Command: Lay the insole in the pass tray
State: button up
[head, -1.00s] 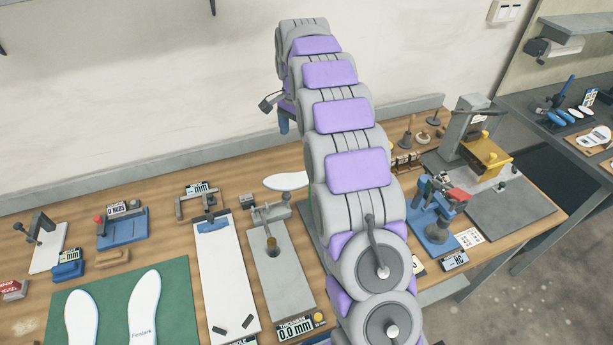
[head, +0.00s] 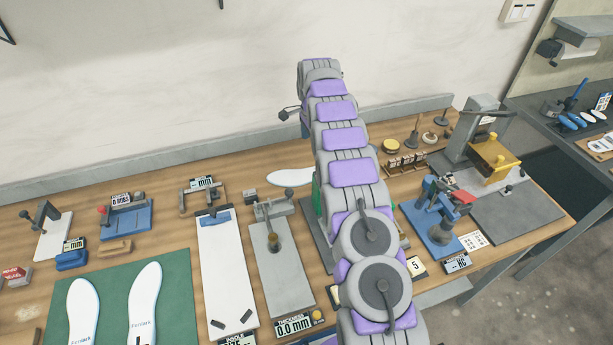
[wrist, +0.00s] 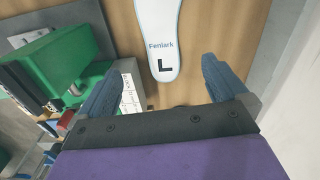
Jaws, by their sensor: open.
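A white insole (head: 290,177) lies on the wooden bench near the wall, just left of my arm. In the wrist view, its end marked "Fenlark" and "L" (wrist: 163,50) shows ahead of my gripper, and the far part runs out of the picture. My gripper (wrist: 160,88) is open and empty, with its blue fingers spread to either side of the insole's line and apart from it. In the head view my gripper is mostly hidden behind the arm. I cannot identify the pass tray in either view.
Two more insoles (head: 145,305) lie on a green mat (head: 185,300). A white board (head: 228,270) and a grey thickness gauge (head: 280,275) stand beside it. A green block (wrist: 60,60) is left of my gripper in the wrist view. A blue device (head: 437,215) stands right of my arm.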

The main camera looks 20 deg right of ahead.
jog(key=b, duration=0.2)
send_near(313, 168)
jog(key=s+f, duration=0.2)
jog(key=shift+s+a+f, duration=0.2)
jog(key=shift+s+a, duration=0.1)
jog(key=shift+a, duration=0.05)
jog(key=shift+a+f, duration=0.1)
jog(key=shift+f, duration=0.2)
notch_tip(313, 168, down, 5)
jog(key=shift+w+r+b, duration=0.1)
jog(key=shift+r+b, duration=0.1)
jog(key=shift+b, duration=0.4)
jog(key=shift+r, duration=0.1)
